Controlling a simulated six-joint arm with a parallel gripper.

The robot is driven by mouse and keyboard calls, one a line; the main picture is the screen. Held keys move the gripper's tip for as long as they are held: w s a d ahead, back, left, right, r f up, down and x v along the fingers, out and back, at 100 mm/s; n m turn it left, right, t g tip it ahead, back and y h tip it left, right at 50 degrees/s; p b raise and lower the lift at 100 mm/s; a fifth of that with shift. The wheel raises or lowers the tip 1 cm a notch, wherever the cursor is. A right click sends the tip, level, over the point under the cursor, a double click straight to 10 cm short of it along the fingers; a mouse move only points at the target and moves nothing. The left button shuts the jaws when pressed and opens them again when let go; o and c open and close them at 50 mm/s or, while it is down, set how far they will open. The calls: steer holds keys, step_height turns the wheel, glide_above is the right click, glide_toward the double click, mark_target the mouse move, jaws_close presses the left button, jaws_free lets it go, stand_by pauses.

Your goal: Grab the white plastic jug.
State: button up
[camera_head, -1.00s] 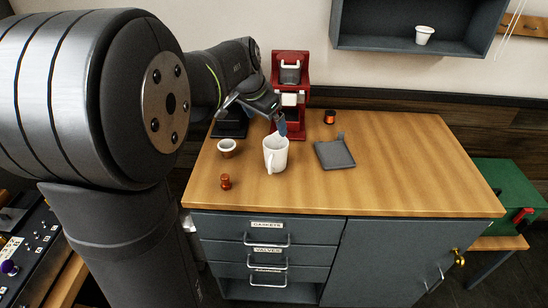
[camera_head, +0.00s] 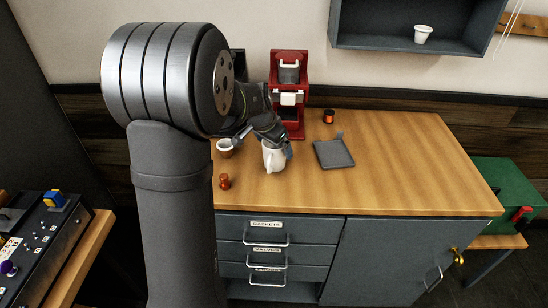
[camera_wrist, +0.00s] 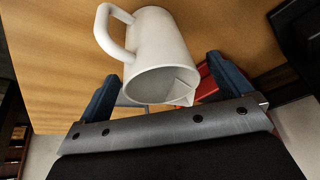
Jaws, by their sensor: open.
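The white plastic jug (camera_head: 270,160) stands upright on the wooden counter, in front of the red brewer. My gripper (camera_head: 268,143) is at the jug's top, and its fingers partly cover the jug in the head view. In the wrist view the jug (camera_wrist: 160,50) shows its open mouth and spout toward me, with its handle at the upper left. My gripper (camera_wrist: 165,85) is open there, one blue finger on each side of the jug's rim. There is a visible gap at the right finger; contact at the left finger cannot be told.
A small white-lined brown cup (camera_head: 225,149) and a red-brown knob-like piece (camera_head: 224,182) are left of the jug. A grey tray (camera_head: 334,153) lies to its right. The counter's right side (camera_head: 420,165) is clear.

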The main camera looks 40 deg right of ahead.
steer(key=shift+f, duration=0.1)
steer(key=shift+c, duration=0.5)
steer(key=c, duration=1.3)
